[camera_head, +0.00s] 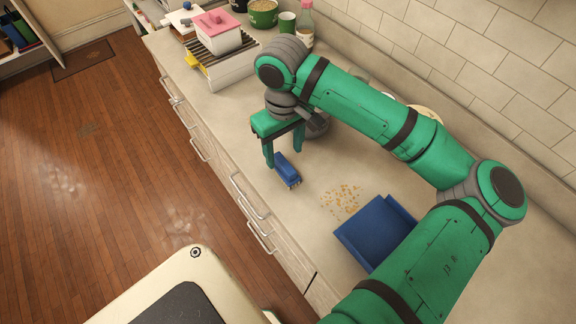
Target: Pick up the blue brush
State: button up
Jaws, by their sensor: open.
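The blue brush (288,171) lies on the counter near its front edge, with bristles showing at its lower end. My gripper (283,157) is on the green arm and points down over the far end of the brush. Its two fingers are apart and nothing is seen held between them. One finger comes down just left of the brush and the other is behind it. I cannot tell whether either finger touches it.
A blue dustpan (372,232) and scattered crumbs (341,201) lie on the counter (330,173) to the right of the brush. A dish rack (222,62), a white box with a pink lid (213,33), a green cup (287,22) and a bottle (306,27) stand farther back. Tiled wall (480,60) bounds the counter.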

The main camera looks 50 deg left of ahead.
aim_at(284, 163)
notch_tip(284, 163, down, 2)
jog(key=shift+w+f, duration=0.1)
jog(key=shift+w, duration=0.05)
jog(key=shift+s+f, duration=0.2)
jog(key=shift+f, duration=2.4)
jog(key=c, duration=1.1)
